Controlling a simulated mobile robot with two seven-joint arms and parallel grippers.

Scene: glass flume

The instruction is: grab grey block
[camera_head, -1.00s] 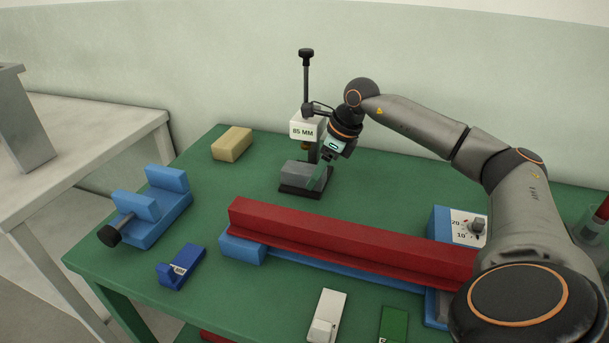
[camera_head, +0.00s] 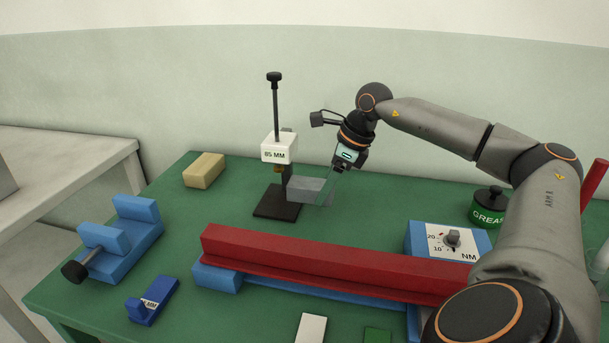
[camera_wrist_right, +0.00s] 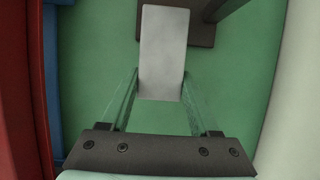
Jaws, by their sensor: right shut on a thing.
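The grey block (camera_head: 306,190) is held by my right gripper (camera_head: 327,190), off to the right of the gauge stand's black base (camera_head: 276,203). In the head view it appears raised a little above the green table. In the right wrist view the grey block (camera_wrist_right: 163,50) lies lengthwise between the two clear fingers of my right gripper (camera_wrist_right: 160,90), which are shut on its near end. The dark base (camera_wrist_right: 208,28) shows beyond it. My left gripper is not in view.
The gauge stand (camera_head: 279,149) marked 85 MM stands behind left. A long red bar (camera_head: 330,262) on blue supports lies in front. A tan block (camera_head: 204,170), blue vise (camera_head: 124,238), dial box (camera_head: 447,242) and green grease tin (camera_head: 488,208) stand around.

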